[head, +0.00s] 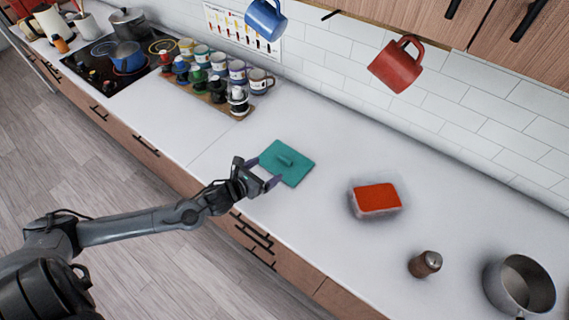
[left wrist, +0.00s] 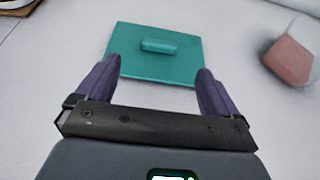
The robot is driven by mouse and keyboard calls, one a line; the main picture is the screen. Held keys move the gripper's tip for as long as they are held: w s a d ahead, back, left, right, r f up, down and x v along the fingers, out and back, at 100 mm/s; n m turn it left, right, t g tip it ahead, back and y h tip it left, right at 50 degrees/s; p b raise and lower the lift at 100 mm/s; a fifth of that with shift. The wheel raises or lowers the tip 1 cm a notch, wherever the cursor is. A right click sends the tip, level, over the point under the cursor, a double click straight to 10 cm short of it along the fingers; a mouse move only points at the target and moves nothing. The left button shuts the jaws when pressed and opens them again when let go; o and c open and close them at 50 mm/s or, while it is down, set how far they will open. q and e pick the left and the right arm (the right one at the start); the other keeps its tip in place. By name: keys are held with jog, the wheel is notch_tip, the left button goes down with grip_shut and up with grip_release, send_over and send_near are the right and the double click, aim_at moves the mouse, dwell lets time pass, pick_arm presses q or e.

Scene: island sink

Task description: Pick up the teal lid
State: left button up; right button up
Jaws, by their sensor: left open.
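The teal lid (head: 296,169) lies flat on the white counter, a square plate with a raised bar handle (head: 285,160) in its middle. In the left wrist view the lid (left wrist: 180,67) lies ahead of the fingers, with its handle (left wrist: 160,45) beyond the fingertips. My left gripper (head: 268,171) is open and empty at the lid's near left edge; its purple fingertips (left wrist: 157,68) reach over or beside the lid's near corners. I cannot tell whether they touch it. My right gripper is not in view.
A clear container (head: 377,199) with red contents stands right of the lid. A brown shaker (head: 425,264) and a steel pot (head: 520,285) are farther right. Bottles and mugs stand on a wooden board (head: 222,104) at the back left. The counter around the lid is clear.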

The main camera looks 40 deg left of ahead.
aim_at(284, 159)
pick_arm(q)
jog(key=shift+x, duration=4.5)
jog(key=c, duration=1.1)
